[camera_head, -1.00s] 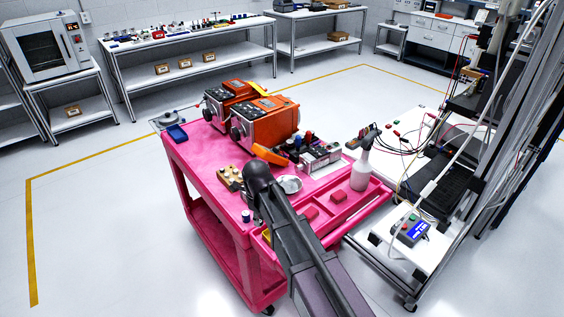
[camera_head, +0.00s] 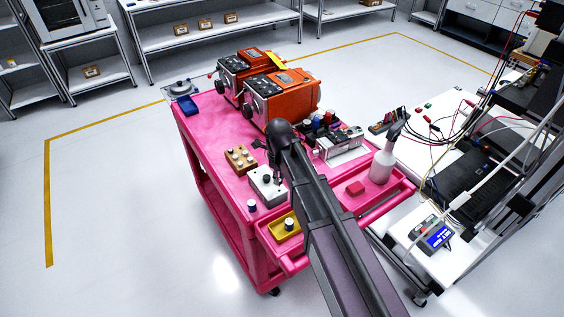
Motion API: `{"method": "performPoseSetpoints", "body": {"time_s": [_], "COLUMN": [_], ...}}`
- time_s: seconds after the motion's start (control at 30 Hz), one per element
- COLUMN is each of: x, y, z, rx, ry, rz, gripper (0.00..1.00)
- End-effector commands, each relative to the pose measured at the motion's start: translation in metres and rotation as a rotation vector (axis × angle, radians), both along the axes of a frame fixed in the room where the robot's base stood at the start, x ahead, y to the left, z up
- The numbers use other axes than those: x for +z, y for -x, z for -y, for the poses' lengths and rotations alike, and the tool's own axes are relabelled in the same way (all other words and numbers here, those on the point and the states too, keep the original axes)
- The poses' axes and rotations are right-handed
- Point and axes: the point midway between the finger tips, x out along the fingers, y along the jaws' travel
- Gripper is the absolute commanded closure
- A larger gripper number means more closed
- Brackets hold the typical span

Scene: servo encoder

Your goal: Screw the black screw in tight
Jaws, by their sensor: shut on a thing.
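A light grey box (camera_head: 260,190) with a dark knob-like part on top stands on the pink cart, just left of my arm. My gripper (camera_head: 277,174) points down at the box's top, small and dark beneath my arm's rounded joint. It is shut on what looks like the black screw at the box. The screw itself is too small and too covered to make out, so I cannot tell how deep it sits.
The pink cart (camera_head: 205,128) carries orange machines (camera_head: 290,95), a wooden block with pegs (camera_head: 240,158), a blue tray (camera_head: 189,104), a yellow tray (camera_head: 279,233) and a spray bottle (camera_head: 383,163). A white bench (camera_head: 447,122) with cables stands at the right.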

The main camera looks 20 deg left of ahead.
Motion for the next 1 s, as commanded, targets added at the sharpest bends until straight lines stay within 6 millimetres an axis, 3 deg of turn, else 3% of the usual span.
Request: {"method": "performPoseSetpoints", "body": {"time_s": [0.37,0.8,1.0], "x": [0.003,0.047,0.055], "y": [0.000,0.000,0.000], "z": [0.001,0.001,0.001], "rx": [0.008,0.188,0.247], "ry": [0.000,0.000,0.000], "rz": [0.000,-0.001,-0.001], "gripper": [1.00,1.00,1.00]}}
